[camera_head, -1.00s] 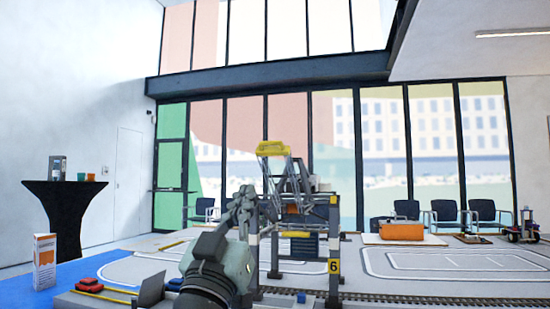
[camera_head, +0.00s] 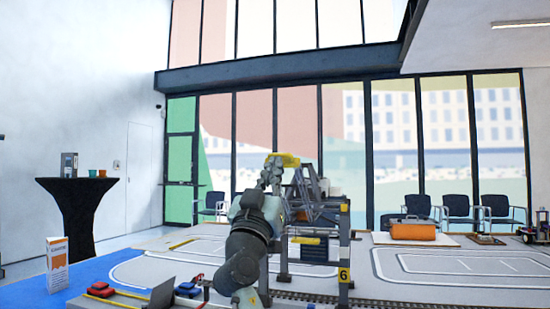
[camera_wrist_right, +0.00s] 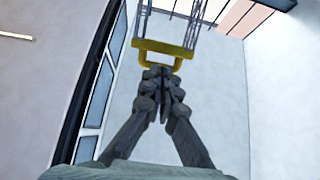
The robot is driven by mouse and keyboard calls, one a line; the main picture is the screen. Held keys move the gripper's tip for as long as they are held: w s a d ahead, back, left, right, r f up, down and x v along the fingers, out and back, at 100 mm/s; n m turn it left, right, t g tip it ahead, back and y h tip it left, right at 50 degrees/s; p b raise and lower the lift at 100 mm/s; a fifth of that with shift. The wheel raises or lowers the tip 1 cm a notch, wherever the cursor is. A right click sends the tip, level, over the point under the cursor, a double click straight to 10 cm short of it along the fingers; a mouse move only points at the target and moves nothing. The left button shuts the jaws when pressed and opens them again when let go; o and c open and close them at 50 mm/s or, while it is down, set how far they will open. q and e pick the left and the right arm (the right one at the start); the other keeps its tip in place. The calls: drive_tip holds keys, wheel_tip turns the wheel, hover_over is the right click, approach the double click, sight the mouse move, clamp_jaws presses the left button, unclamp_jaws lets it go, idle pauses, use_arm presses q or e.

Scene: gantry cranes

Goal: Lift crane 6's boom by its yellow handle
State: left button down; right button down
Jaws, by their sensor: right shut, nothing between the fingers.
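Crane 6 (camera_head: 345,240) is a grey gantry with a yellow "6" plate on its leg. Its grey lattice boom (camera_head: 302,190) is tilted up, with the yellow handle (camera_head: 290,160) at its upper end. My right gripper (camera_head: 272,170) is at the handle's left part and partly covers it. In the right wrist view, the closed fingers (camera_wrist_right: 162,76) point at the lower bar of the yellow handle (camera_wrist_right: 155,47) and overlap it. Nothing is between the fingers; whether they touch the bar is unclear. My left gripper is out of view.
Rails (camera_head: 400,302) run along the table's front right. Red blocks (camera_head: 100,289) and an upright orange-white box (camera_head: 57,265) stand at left. The space left of the boom is open.

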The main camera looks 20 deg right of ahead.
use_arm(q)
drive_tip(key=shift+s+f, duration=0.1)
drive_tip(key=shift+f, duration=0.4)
use_arm(e)
drive_tip(key=shift+w+d+r, duration=0.2)
drive_tip(key=shift+w+r, duration=0.1)
drive_tip(key=shift+r, duration=0.1)
